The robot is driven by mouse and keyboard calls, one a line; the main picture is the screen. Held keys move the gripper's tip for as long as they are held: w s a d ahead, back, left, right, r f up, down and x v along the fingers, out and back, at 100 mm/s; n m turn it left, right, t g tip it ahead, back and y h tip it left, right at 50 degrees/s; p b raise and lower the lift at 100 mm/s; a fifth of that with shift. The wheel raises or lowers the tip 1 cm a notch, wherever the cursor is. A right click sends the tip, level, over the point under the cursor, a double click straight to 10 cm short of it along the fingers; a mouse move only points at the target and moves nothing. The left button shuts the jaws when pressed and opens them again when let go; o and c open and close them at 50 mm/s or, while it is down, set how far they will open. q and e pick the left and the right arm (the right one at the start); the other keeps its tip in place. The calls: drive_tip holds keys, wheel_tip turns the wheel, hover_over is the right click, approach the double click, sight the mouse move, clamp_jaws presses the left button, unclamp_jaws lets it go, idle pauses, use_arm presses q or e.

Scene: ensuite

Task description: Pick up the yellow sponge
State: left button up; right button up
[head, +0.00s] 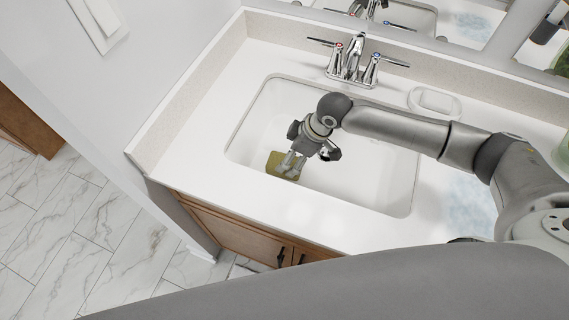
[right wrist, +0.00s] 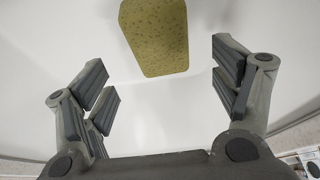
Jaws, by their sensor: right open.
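The yellow sponge (head: 283,165) lies in the white sink basin (head: 375,180), towards its left end. In the right wrist view the sponge (right wrist: 155,38) is at the top of the picture, ahead of and between the spread fingers. My right gripper (head: 292,165) reaches down into the sink above the sponge, and its fingers hide part of it. In the right wrist view the right gripper (right wrist: 170,88) is open, with nothing between its fingers. My left gripper does not show in either view.
A chrome faucet (head: 350,62) with two handles stands behind the basin. A white soap dish (head: 434,102) sits on the counter to its right. The basin's walls surround the gripper. The counter (head: 205,147) left of the sink is clear.

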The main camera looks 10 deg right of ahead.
sight(275, 158)
drive_tip(key=p+x, duration=0.1)
drive_tip(key=x, duration=0.4)
drive_tip(key=shift+a+f, duration=0.1)
drive_tip(key=shift+f, duration=0.25)
drive_tip(key=shift+f, duration=0.25)
idle(0.3)
drive_tip(key=shift+c, duration=0.5)
drive_tip(key=c, duration=0.8)
